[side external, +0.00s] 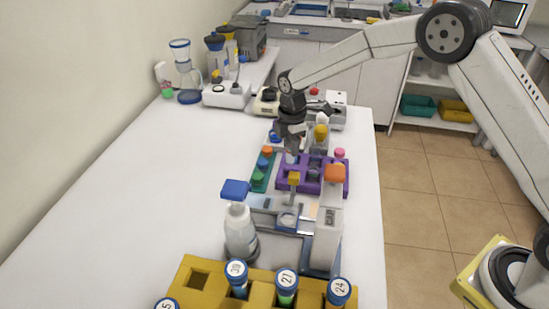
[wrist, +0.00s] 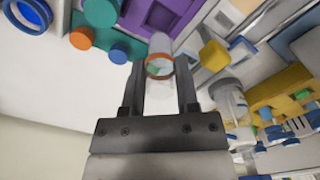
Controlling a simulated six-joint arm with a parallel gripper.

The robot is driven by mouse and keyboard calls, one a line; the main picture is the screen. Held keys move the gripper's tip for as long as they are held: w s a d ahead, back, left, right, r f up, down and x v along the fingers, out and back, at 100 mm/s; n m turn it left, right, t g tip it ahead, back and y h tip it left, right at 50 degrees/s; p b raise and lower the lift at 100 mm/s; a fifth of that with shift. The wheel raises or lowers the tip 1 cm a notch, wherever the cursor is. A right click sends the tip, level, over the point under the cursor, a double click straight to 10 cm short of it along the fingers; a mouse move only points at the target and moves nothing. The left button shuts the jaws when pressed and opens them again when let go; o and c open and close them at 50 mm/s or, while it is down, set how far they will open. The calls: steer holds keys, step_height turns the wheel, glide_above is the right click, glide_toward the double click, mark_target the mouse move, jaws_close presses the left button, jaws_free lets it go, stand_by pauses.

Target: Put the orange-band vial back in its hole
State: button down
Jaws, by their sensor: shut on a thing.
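My gripper (wrist: 160,95) is shut on a clear vial with an orange band (wrist: 159,68), which stands out between the two fingers in the wrist view. In the side view my gripper (side external: 291,145) is at the left back part of the purple rack (side external: 285,187), and the vial shows only as a small pale shape below the fingers. The purple rack (wrist: 180,18) also shows in the wrist view, past the vial's end. The vial's hole cannot be made out, and I cannot tell whether the vial touches the rack.
A green rack (side external: 257,185) with orange, blue and green caps stands left of the purple rack. A blue-capped bottle (side external: 240,230), a grey instrument (side external: 328,238) and a yellow rack (side external: 185,276) with numbered tubes are nearer the camera. The table's left side is clear.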

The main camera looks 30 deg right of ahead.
mark_target(290, 163)
steer(key=shift+f, duration=1.5)
steer(key=shift+f, duration=1.75)
stand_by(1.4)
stand_by(0.5)
steer(key=shift+c, duration=1.4)
jaws_free()
steer(key=shift+r, duration=0.1)
steer(key=shift+r, duration=3.75)
